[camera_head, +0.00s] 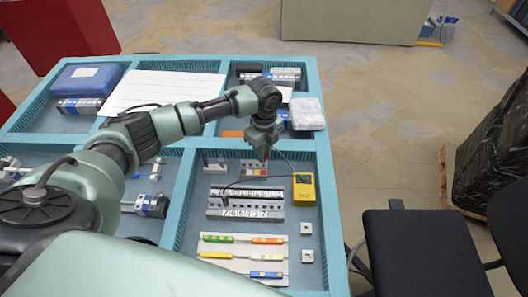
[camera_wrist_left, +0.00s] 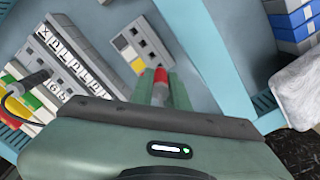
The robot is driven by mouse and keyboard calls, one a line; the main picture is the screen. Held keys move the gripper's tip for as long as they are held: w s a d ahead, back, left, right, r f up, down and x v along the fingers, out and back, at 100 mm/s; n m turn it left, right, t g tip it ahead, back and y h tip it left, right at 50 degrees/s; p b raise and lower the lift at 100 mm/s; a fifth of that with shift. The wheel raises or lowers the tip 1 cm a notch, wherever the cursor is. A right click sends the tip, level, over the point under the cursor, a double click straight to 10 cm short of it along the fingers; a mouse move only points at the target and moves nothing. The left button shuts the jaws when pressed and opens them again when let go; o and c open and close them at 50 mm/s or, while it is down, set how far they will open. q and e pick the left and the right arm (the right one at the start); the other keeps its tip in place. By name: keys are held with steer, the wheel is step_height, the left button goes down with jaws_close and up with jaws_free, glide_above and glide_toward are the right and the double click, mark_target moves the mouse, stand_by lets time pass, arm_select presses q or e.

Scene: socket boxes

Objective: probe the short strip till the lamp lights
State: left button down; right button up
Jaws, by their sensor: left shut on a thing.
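My left gripper (camera_head: 264,153) is shut on a red probe, which shows between the green fingers in the left wrist view (camera_wrist_left: 160,76). The short strip (camera_head: 254,169) is a small grey block with a row of dark sockets and coloured squares. It also shows in the left wrist view (camera_wrist_left: 141,44), just beyond the fingertips. The probe's tip is hidden, so I cannot tell whether it touches a socket. A yellow meter (camera_head: 304,188) lies to the right, its cable running to the left. I cannot make out a lit lamp. My right gripper is not in view.
A longer lettered strip (camera_head: 245,204) lies nearer, with a black probe (camera_wrist_left: 30,82) at it. A board with coloured bars (camera_head: 240,258) and two small square pieces lie nearer still. Blue tray dividers (camera_head: 183,190) edge the compartment. A plastic-wrapped bundle (camera_head: 307,114) lies beyond.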

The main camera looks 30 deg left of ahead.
arm_select(q)
steer(key=shift+f+b, duration=0.45)
steer(key=shift+f, duration=0.5)
stand_by(0.3)
steer(key=c, duration=1.3)
jaws_free()
